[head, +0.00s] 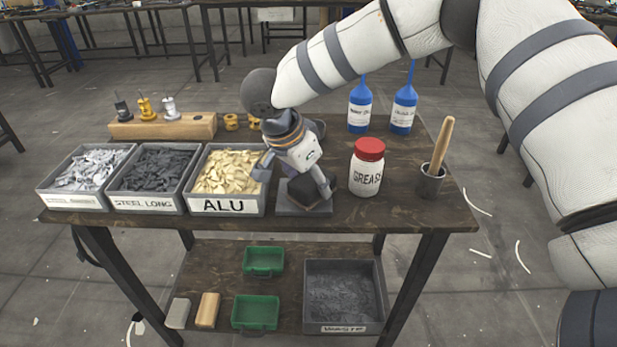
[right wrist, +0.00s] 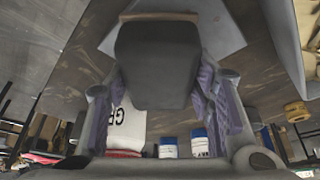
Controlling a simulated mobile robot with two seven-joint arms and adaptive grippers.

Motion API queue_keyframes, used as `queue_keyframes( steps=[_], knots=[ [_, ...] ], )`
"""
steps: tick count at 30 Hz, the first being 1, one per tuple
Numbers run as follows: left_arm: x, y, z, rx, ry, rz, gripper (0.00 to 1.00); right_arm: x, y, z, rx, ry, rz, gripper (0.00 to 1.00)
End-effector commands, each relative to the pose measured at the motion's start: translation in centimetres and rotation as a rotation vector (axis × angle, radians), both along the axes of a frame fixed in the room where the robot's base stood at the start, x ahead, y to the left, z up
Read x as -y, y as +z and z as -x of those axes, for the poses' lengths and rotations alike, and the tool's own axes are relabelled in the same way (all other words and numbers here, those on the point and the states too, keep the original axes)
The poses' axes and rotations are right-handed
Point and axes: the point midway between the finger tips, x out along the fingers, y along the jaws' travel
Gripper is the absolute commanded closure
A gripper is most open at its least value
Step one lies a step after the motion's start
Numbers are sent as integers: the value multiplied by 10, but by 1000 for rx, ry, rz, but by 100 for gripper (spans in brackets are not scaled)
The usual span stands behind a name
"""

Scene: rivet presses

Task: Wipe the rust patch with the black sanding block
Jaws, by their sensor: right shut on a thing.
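My right gripper (head: 297,177) is shut on the black sanding block (head: 305,191) above the grey metal plate (head: 318,211) at the table's front middle. In the right wrist view the block (right wrist: 155,65) sits between the two fingers, with a thin brown strip along its far edge. The plate (right wrist: 228,40) shows behind it. The block is at or very close to the plate; I cannot tell whether they touch. No rust patch can be made out; the block and gripper cover much of the plate. My left gripper is not in view.
The ALU bin (head: 228,206) stands close left of the plate, with two more bins beyond. The red-capped grease jar (head: 367,168) is close right. Further right is a cup (head: 430,185) with a wooden-handled tool. Blue bottles (head: 404,108) stand behind.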

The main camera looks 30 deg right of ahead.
Motion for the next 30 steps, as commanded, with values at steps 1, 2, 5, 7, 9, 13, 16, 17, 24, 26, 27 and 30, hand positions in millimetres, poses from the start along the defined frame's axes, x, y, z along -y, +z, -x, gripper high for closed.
queue_keyframes(
  steps=[1, 2, 5, 7, 9, 13, 16, 17, 24, 26, 27, 30],
  knots=[
    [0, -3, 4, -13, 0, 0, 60, -4, -4, -3, -5, 1, 0, 92],
    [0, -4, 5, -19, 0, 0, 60, -7, -5, -4, -5, 1, 0, 92],
    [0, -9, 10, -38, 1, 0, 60, -17, -8, -10, -8, 1, 1, 92],
    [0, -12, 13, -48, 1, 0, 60, -23, -8, -14, -9, 1, 1, 92],
    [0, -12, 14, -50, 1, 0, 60, -26, -7, -16, -7, -1, 0, 92],
    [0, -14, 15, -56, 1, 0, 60, -31, -7, -18, -5, 0, -1, 92],
    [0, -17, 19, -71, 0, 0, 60, -39, -8, -24, -7, 1, 0, 92],
    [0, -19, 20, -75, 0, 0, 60, -43, -8, -25, -7, 2, -1, 92],
    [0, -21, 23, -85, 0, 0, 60, -60, 0, -36, 5, 6, -7, 92],
    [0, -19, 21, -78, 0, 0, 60, -60, 2, -36, 6, 6, -8, 92],
    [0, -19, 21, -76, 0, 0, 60, -59, 2, -35, 6, 6, -8, 92],
    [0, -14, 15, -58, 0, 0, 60, -53, 6, -32, 10, 5, -8, 92]
  ],
)
